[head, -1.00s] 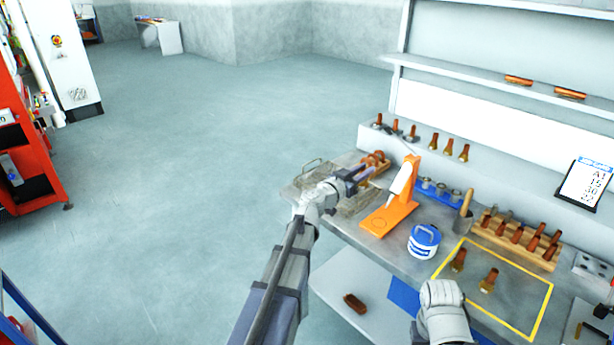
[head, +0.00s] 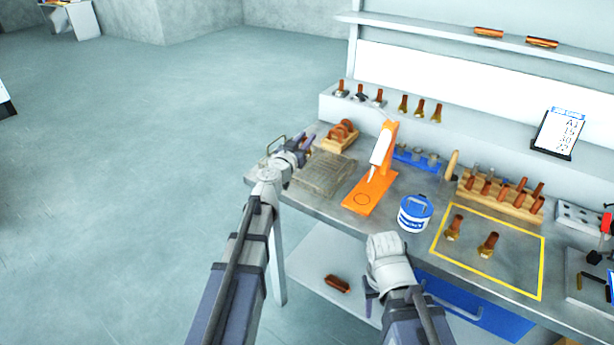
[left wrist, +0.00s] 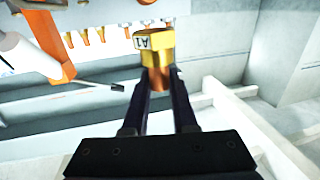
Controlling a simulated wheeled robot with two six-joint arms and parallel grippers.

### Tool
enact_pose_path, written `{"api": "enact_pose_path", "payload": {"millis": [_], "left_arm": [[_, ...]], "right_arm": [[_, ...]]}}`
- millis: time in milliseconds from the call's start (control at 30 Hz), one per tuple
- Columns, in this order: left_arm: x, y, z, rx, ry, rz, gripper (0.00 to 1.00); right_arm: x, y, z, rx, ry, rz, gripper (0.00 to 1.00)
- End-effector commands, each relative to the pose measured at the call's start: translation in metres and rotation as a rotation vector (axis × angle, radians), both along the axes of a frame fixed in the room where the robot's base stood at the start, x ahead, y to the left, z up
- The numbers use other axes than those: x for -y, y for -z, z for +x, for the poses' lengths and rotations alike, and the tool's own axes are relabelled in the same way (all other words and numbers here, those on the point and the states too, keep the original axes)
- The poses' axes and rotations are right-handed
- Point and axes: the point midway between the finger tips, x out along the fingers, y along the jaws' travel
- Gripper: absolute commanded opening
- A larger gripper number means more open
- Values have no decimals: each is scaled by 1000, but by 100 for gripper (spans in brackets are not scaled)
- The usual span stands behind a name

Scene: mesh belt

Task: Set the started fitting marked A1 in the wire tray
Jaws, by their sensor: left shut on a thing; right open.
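In the left wrist view my left gripper (left wrist: 159,95) is shut on a brass and copper fitting (left wrist: 155,50) with a white label reading A1. In the head view my left gripper (head: 303,143) is at the bench's left end, beside and above the back left of the wire tray (head: 322,174); the fitting in it cannot be made out there. The wire tray lies on the bench with its mesh floor bare where it shows. My right gripper (head: 370,300) is low at the bench's front edge, partly hidden by its own wrist; it is open and empty.
An orange stand (head: 372,190) with a white tool is right of the tray. A blue-and-white tub (head: 415,213) is near the front. Two fittings (head: 454,228) stand inside a yellow outline (head: 541,270).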

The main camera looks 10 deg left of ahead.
Motion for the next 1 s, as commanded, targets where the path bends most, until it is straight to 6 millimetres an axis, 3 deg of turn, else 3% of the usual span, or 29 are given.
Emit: {"api": "enact_pose_path", "payload": {"millis": [267,633,1000], "left_arm": [[0,10,0,0,-10,0,0],[0,62,0,0,-10,0,0],[0,74,0,0,-9,0,0]], "right_arm": [[0,10,0,0,0,0,50],[0,62,0,0,-1,0,50],[0,74,0,0,-1,0,50]]}}
